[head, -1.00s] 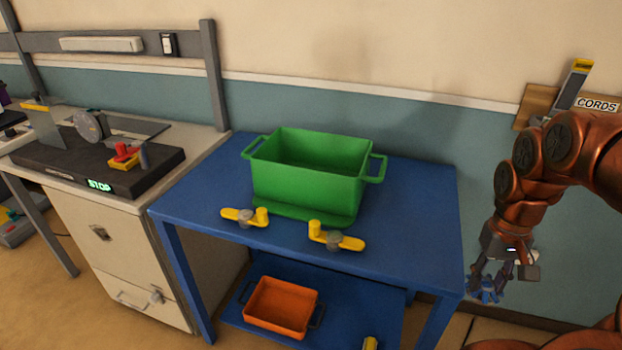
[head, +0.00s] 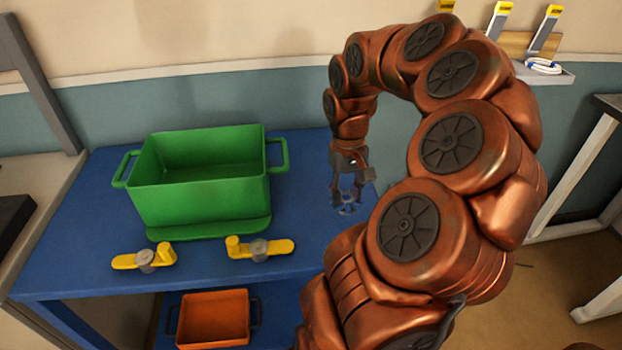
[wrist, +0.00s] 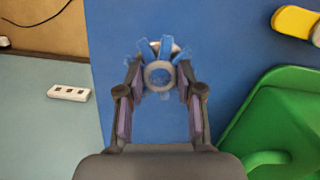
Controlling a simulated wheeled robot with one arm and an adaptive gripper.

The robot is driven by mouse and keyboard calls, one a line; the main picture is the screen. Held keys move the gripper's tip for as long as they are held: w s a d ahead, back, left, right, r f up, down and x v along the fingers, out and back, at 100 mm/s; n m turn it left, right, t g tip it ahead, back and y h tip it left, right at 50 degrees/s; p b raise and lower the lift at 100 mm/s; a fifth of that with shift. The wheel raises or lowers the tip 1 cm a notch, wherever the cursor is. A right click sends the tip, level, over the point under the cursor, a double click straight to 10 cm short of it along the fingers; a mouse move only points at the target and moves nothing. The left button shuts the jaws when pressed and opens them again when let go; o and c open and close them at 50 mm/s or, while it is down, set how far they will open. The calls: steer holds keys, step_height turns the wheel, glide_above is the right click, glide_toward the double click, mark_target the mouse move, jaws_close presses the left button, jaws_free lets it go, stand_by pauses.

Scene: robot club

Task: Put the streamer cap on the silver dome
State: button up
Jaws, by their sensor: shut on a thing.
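The streamer cap (wrist: 160,74) shows in the wrist view as a grey ring with blue streamers fanning out. My gripper (wrist: 159,88) is shut on it, with a finger at each side. In the head view the cap (head: 347,205) is a small blue shape below my gripper (head: 347,188), over the right part of the blue table. I cannot tell its height above the table. A small pale patch shows behind the streamers in the wrist view, too hidden to name. I cannot make out a silver dome in either view.
A green bin (head: 200,200) stands on the blue table (head: 75,235), left of my gripper. Two yellow clamps (head: 145,258) (head: 262,248) are at its front edge. An orange bin (head: 213,320) is on the shelf below. A white power strip (wrist: 68,93) lies off the table.

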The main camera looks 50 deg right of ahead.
steer(key=p, duration=0.2)
glide_above(317, 195)
steer(key=shift+w+d+f, duration=0.15)
steer(key=shift+w+f, duration=0.05)
steer(key=shift+f, duration=0.3)
steer(key=shift+f+p, duration=0.5)
steer(key=shift+f, duration=1.3)
steer(key=shift+f, duration=0.15)
steer(key=o, duration=1.2)
steer(key=shift+c, duration=0.2)
steer(key=shift+r, duration=0.2)
step_height(317, 195, up, 12)
steer(key=w+b, duration=0.1)
steer(key=shift+w+d+b, duration=0.2)
steer(key=shift+d+b, duration=0.15)
